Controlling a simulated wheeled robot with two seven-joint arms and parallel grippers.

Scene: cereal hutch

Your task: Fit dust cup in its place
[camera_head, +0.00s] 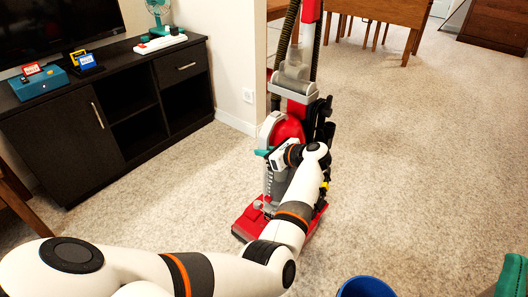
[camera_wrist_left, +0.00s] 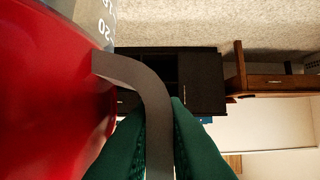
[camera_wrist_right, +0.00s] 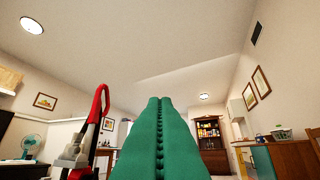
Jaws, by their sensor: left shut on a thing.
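The red and grey upright vacuum (camera_head: 290,128) stands on the carpet, its red foot (camera_head: 248,222) on the floor. The dust cup (camera_head: 270,187), greyish with scale marks, is at the front of its body, partly hidden by my left arm. In the left wrist view its numbered wall (camera_wrist_left: 95,18) is beside a large red rounded surface. My left gripper (camera_head: 262,152) is at the upper front of the vacuum, its green fingers closed around a curved grey handle (camera_wrist_left: 130,72). I cannot tell whether the cup is fully seated. My right gripper (camera_wrist_right: 160,100) is shut and empty, fingers together.
A dark TV cabinet (camera_head: 75,145) stands at left with small items and a fan (camera_head: 158,14). A blue bin (camera_head: 366,287) is at the bottom, near my right gripper. Wooden tables and chairs stand at the back. The carpet right of the vacuum is clear.

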